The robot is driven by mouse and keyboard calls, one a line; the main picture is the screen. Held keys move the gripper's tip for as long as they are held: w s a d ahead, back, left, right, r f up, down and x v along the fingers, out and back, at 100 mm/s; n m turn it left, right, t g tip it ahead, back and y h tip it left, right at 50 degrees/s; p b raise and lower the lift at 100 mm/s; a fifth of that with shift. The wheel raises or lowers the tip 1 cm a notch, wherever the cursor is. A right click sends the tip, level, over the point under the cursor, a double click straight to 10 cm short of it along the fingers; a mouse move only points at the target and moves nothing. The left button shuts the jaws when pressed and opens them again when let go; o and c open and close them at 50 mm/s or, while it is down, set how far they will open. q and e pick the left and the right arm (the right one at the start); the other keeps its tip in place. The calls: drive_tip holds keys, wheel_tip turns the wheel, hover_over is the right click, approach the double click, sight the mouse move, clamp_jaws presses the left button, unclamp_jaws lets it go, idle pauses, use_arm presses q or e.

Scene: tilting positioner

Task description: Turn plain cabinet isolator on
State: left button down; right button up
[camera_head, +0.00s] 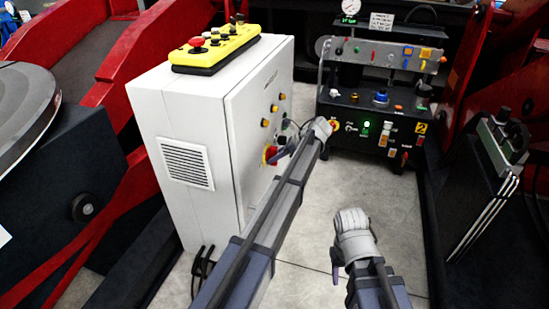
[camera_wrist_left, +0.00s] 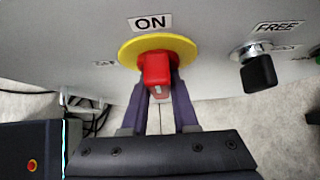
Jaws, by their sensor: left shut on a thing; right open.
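The white plain cabinet (camera_head: 215,135) stands left of centre in the head view. Its isolator, a red handle on a yellow disc (camera_head: 270,156), is on the front door and partly hidden by my left arm. In the left wrist view the red handle (camera_wrist_left: 156,72) stands upright in front of the yellow disc (camera_wrist_left: 128,52), below an "ON" label (camera_wrist_left: 150,22). My left gripper (camera_wrist_left: 160,97) is shut on the handle, with one purple finger on each side. My right gripper (camera_head: 337,272) is open, low over the floor, right of the cabinet; its fingers are only partly seen.
A black switch (camera_wrist_left: 258,72) under a "FREE" label is right of the isolator. A yellow pendant (camera_head: 215,50) with a red button lies on the cabinet. A black control unit (camera_head: 375,120) stands behind. Grey floor (camera_head: 395,200) is clear around my right gripper.

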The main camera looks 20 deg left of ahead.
use_arm(q)
drive_tip(key=shift+s, duration=0.1)
drive_tip(key=c, duration=0.7)
unclamp_jaws()
drive_tip(key=p+v, duration=0.5)
drive_tip(key=v, duration=0.2)
drive_tip(key=shift+d+r+p, duration=0.3)
